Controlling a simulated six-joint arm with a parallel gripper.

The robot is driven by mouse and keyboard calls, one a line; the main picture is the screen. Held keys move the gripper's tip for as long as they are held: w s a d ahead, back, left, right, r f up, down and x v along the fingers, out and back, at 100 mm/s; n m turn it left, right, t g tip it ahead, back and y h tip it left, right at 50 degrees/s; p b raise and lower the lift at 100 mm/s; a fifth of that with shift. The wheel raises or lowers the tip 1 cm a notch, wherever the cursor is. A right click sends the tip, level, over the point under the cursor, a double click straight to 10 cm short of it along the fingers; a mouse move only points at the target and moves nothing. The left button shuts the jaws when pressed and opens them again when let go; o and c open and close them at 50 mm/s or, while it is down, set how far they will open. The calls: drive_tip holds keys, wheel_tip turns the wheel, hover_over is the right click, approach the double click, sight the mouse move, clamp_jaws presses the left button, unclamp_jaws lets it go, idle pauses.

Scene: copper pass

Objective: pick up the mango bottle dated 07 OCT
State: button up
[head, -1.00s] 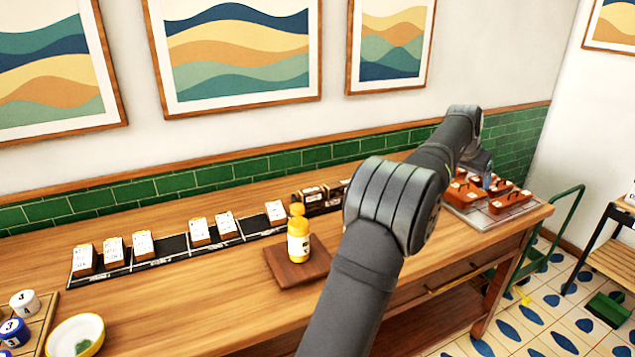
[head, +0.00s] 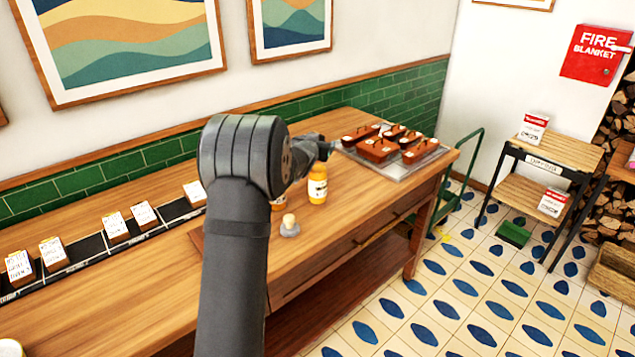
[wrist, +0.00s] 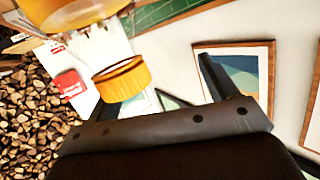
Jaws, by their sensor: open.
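A yellow-orange bottle (head: 317,186) with a pale label stands on the wooden counter just right of my arm in the head view; its date is not readable. A second orange bottle (head: 278,204) is mostly hidden behind my arm. My gripper (head: 322,149) is above the first bottle, and its far end is small and unclear there. A yellow cap (wrist: 122,80) shows by the left finger, and a large amber round shape (wrist: 70,12) is cut off at the top left.
A tray (head: 405,172) of brown cases lies at the far right end. Cards on a dark strip (head: 115,228) line the left. A green trolley (head: 465,170) stands beyond the counter's end.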

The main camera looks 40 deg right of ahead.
sight(314, 180)
drive_tip(key=s+a+h, duration=0.1)
drive_tip(key=s+a+f+m+g+h, duration=0.1)
drive_tip(key=s+a+g+h, duration=0.1)
drive_tip(key=shift+s+a+f+h, duration=0.25)
drive_tip(key=shift+f+h, duration=0.15)
drive_tip(key=shift+s+a+f, duration=0.1)
drive_tip(key=shift+f, duration=0.15)
wheel_tip(314, 180, down, 7)
drive_tip(key=shift+f, duration=0.1)
drive_tip(key=shift+w+d+r+m, duration=0.1)
drive_tip(key=shift+w+d+m, duration=0.1)
drive_tip(key=shift+d, duration=0.4)
drive_tip(key=shift+w+d+r+m, duration=0.1)
drive_tip(key=shift+w+d, duration=0.1)
drive_tip(key=shift+d, duration=0.35)
drive_tip(key=shift+w+d, duration=0.15)
drive_tip(key=shift+d, duration=0.1)
drive_tip(key=shift+r, duration=0.1)
drive_tip(key=c, duration=1.3)
